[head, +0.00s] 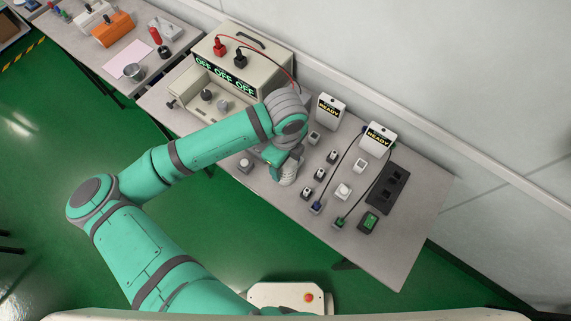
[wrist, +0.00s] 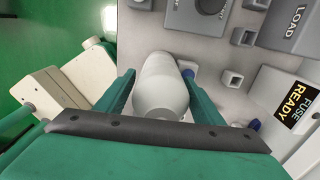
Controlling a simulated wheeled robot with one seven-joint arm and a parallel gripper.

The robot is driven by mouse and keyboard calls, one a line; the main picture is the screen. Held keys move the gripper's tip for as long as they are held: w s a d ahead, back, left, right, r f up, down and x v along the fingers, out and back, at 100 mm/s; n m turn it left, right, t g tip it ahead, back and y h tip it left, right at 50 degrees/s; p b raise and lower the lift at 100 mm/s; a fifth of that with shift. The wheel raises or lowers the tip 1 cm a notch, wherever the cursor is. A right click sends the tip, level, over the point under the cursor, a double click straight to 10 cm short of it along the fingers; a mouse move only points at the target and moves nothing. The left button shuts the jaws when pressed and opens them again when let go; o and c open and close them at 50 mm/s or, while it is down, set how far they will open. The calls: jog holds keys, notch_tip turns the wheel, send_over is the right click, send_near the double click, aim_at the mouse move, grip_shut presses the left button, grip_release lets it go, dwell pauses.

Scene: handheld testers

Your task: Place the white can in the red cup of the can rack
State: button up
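The white can (wrist: 160,85) is a plain, rounded cylinder in the middle of the wrist view. My gripper (wrist: 159,72) has its two green fingers on either side of it. The fingertips appear to touch its sides, so the gripper looks shut on it. Whether the can's far end touches the table is not clear. In the head view my gripper (head: 282,166) is over the middle of the workbench, largely covered by my arm. A pale, ribbed shape shows at its lower end. No red cup or can rack can be made out in either view.
The grey workbench (head: 400,245) carries small blocks and cables, two white READY boxes (head: 330,108) (head: 377,138), and a dark socket strip (head: 387,188). A beige instrument (head: 245,70) stands at the back left. A FUSE READY box (wrist: 292,98) is close right in the wrist view.

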jog(key=c, duration=1)
jog(key=shift+r, duration=0.15)
